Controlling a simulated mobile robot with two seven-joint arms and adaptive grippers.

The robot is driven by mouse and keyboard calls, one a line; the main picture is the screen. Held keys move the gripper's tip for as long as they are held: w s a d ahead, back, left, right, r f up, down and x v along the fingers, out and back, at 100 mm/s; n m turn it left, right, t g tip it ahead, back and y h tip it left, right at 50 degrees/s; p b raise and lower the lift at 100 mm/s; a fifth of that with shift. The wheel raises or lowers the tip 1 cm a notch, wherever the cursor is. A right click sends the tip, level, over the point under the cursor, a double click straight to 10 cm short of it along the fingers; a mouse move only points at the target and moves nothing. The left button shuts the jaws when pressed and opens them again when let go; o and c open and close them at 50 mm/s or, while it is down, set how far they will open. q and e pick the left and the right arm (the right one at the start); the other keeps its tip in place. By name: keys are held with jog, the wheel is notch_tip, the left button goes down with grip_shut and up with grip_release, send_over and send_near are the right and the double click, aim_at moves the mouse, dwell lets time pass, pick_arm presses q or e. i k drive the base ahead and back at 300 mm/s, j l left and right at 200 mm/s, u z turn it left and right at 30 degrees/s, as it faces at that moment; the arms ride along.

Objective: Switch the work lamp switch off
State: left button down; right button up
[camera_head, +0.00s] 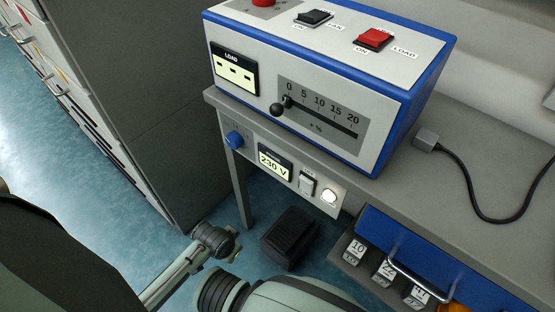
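No label that names a work lamp is readable. A white rocker switch (307,183) sits on the grey front panel under the bench top, and I cannot tell which way it is tipped. Right beside it a round lamp (329,196) glows bright white. On top of the blue and white device are a black rocker switch (314,17) and a red rocker switch (374,39) marked LOAD. No gripper fingers show in the head view. Parts of my own body show at the lower left and bottom, apart from the panel.
The panel also has a blue knob (234,139) and a 230 V display (274,163). The device (392,98) carries a slider with a black ball knob (277,109). A blue drawer (440,262) is at lower right. A cable (470,190) lies on the bench.

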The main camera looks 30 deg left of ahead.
aim_at(306, 185)
jog(key=k+j, duration=0.15)
jog(key=k, duration=0.35)
jog(key=k+j, duration=0.2)
jog(key=k, duration=0.25)
jog(key=k+j, duration=0.15)
jog(key=k, duration=0.35)
